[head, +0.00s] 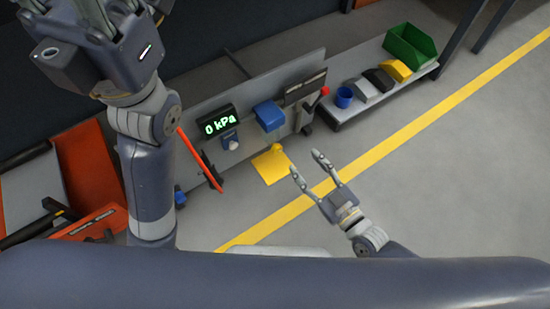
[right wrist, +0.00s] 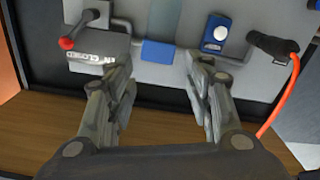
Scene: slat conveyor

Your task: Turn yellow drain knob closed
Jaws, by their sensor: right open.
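In the head view a small yellow piece (head: 276,149), perhaps the drain knob, sits at the lower edge of the grey panel, just above a flat yellow square (head: 270,167). Its turned position is too small to tell. My right gripper (head: 307,166) is open and empty, to the right of the yellow piece and apart from it. In the right wrist view its spread fingers (right wrist: 158,85) face the panel, and no yellow knob shows there. My left arm rises at the left; its end is cut off by the top edge, and its fingers are not clear.
The grey panel (right wrist: 175,65) carries a 0 kPa display (head: 219,122), a blue box (head: 269,115) and a red-ball lever (right wrist: 67,43) by a label reading CLOSED. A shelf (head: 345,112) holds a blue cup and several bins. Open floor lies at the right.

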